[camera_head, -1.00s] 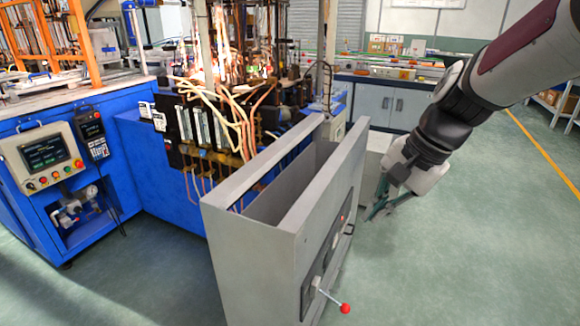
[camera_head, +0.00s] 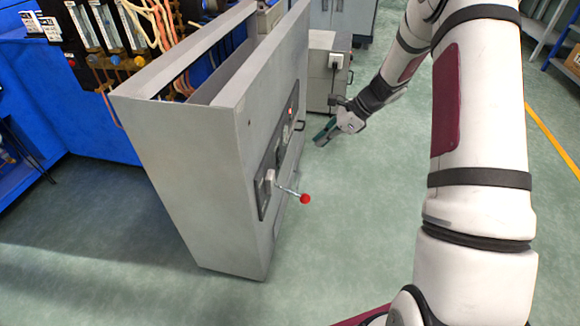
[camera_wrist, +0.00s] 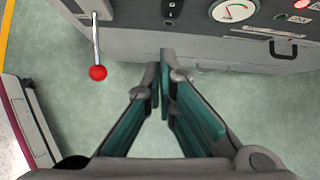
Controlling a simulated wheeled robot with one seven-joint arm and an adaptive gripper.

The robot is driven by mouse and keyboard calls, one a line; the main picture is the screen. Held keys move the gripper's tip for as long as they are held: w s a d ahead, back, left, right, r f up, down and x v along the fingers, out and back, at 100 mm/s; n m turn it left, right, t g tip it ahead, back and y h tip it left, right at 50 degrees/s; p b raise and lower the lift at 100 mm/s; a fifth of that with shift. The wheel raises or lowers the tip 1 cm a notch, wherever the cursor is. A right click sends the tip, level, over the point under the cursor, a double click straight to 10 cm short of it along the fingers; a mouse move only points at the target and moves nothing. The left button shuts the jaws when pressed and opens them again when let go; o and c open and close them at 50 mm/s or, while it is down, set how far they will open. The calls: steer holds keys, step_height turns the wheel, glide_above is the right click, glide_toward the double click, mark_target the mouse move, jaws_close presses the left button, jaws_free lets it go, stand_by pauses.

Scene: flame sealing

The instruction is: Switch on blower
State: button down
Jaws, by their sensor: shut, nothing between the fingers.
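My gripper (camera_head: 324,136) is shut and empty, in front of the control face of the tall grey cabinet (camera_head: 180,130). In the wrist view the green fingertips (camera_wrist: 165,62) meet just short of that face. A lever with a red ball knob (camera_head: 305,199) sticks out of the near end of the face; the red ball (camera_wrist: 97,72) also shows left of my fingers in the wrist view. A small black switch or fitting (camera_wrist: 172,10) sits on the panel above my fingertips. A round gauge (camera_wrist: 235,10) and a lit red lamp (camera_wrist: 301,4) are to its right. No blower can be clearly identified.
A black handle (camera_wrist: 284,49) sticks out of the cabinet face at the right. Blue machinery with tubing fills the left. The green floor (camera_head: 350,230) in front of the cabinet is clear.

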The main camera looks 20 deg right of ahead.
mark_target(279, 156)
steer(key=f, duration=0.1)
steer(key=d+f, duration=0.1)
steer(key=shift+w+f+m, duration=0.3)
steer(key=shift+f+m, duration=0.05)
steer(key=shift+m, duration=0.05)
steer(key=shift+a, duration=0.1)
steer(key=w+a+r+b+x, duration=0.1)
steer(key=b+x, duration=0.4)
steer(key=x, duration=0.7)
steer(key=shift+w+a+r+b, duration=0.15)
steer(key=shift+w+a+b, duration=0.2)
steer(key=shift+a, duration=0.35)
steer(key=shift+a, duration=0.1)
